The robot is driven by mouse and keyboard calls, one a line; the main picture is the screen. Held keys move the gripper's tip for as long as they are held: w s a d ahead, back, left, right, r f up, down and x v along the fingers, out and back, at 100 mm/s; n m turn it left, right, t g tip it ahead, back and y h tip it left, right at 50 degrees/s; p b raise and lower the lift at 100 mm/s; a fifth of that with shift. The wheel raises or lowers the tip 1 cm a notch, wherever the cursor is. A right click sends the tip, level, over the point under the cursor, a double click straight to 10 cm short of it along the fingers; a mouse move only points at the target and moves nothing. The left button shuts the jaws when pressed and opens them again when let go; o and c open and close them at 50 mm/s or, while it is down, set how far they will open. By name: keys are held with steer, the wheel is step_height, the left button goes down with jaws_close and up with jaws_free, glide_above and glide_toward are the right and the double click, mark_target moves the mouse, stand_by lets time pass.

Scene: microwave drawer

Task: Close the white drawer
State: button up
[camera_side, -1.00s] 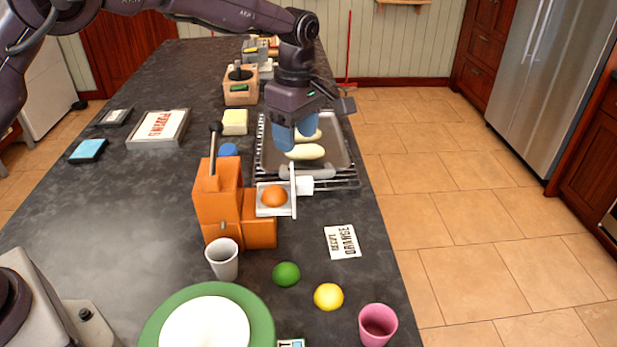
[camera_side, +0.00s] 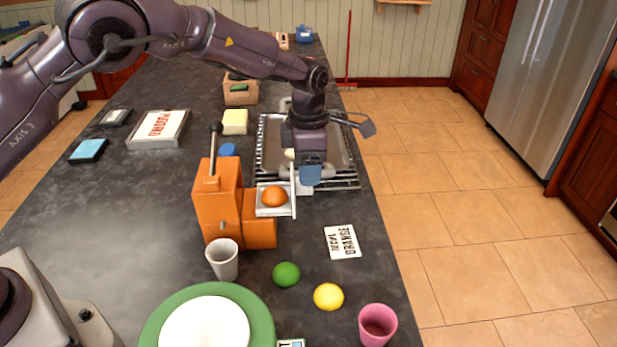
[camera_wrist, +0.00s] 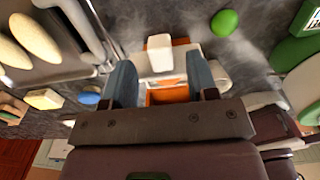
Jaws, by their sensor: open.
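The white drawer (camera_side: 272,211) stands pulled out of the orange machine (camera_side: 222,200), with an orange fruit (camera_side: 274,196) lying in it. Its upright white front panel (camera_side: 293,190) faces right, with a white handle block (camera_side: 304,189) on it. My gripper (camera_side: 309,174) is just behind and above the handle, pointing down. In the wrist view, my gripper (camera_wrist: 160,85) is open, and the white handle (camera_wrist: 159,41) shows between and beyond the blue fingers. I cannot tell whether the fingers touch the handle. The fruit is hidden in the wrist view.
A metal tray (camera_side: 262,150) with pale loaves lies behind the drawer, close to my gripper. A white cup (camera_side: 222,259), green ball (camera_side: 286,274), yellow ball (camera_side: 328,296) and pink cup (camera_side: 377,325) stand in front. A recipe card (camera_side: 342,241) lies on the open counter at right.

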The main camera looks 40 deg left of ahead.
steer(key=shift+f, duration=1.65)
jaws_close()
steer(key=s+a, duration=0.7)
steer(key=shift+s+a, duration=0.1)
steer(key=shift+a, duration=0.1)
jaws_free()
step_height(320, 180, up, 13)
